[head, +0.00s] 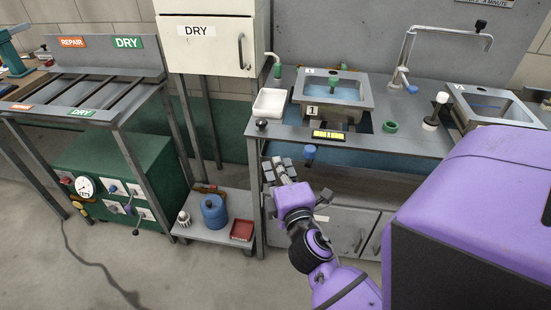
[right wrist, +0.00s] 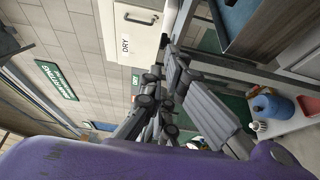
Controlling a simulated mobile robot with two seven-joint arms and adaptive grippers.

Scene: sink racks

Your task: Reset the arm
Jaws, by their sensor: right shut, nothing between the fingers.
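My right arm, with purple links, reaches in from the lower right in the head view. My right gripper (head: 277,168) is shut and empty in front of the sink bench (head: 390,143), close to its front edge. Its grey fingers point away from me, left of a blue knob (head: 310,152) on the bench front. I cannot tell whether they touch the bench. In the right wrist view the fingers of the right gripper (right wrist: 172,65) show against the wall and the cabinet. My left gripper is not in view.
A sink (head: 366,92) and a faucet (head: 405,60) stand on the bench. A white DRY cabinet (head: 208,55) is at the back, with a low shelf (head: 205,200) holding a blue canister (head: 214,212) and a red tray (head: 242,230). A slatted rack (head: 100,95) is at left.

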